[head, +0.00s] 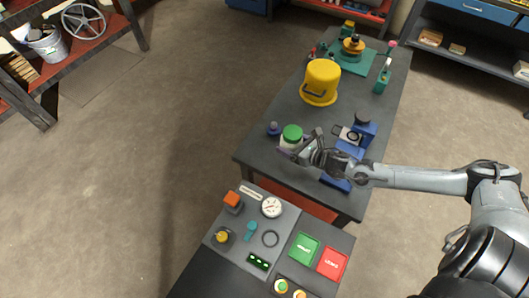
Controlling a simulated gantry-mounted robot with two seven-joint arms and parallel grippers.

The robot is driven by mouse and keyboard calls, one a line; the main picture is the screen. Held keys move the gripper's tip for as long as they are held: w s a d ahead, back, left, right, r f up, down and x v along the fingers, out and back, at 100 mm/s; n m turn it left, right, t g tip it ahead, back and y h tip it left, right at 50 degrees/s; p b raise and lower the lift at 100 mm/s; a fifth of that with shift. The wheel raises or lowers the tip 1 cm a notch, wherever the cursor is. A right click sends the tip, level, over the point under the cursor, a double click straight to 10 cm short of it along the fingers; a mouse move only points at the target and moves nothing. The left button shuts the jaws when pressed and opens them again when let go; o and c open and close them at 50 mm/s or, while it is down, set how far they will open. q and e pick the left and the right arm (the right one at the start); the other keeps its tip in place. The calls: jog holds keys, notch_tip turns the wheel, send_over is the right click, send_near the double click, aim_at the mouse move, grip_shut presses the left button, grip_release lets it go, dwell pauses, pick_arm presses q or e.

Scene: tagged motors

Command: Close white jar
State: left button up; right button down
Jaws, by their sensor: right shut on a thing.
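The white jar (287,143) stands near the front left edge of the dark workbench. A green lid (292,131) sits on top of it; I cannot tell whether it is screwed tight. My right gripper (299,146) reaches in from the right and is shut on the white jar, low beside the lid. The gripper hides the jar's right side, and the exact finger contact is too small to see clearly. My left gripper is not in view.
A small blue-grey knobbed part (273,129) stands just left of the jar. A yellow bucket (321,82) is behind it. A blue device (363,132) stands to the right. A control panel (285,240) with gauge and buttons lies in front.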

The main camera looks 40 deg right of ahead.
jog(key=b, duration=0.1)
send_over(264, 155)
notch_tip(264, 155, down, 6)
jog(key=shift+r, duration=0.1)
jog(key=shift+f+b, duration=0.45)
jog(key=shift+f, duration=1.6)
jog(key=shift+f, duration=0.2)
grip_release()
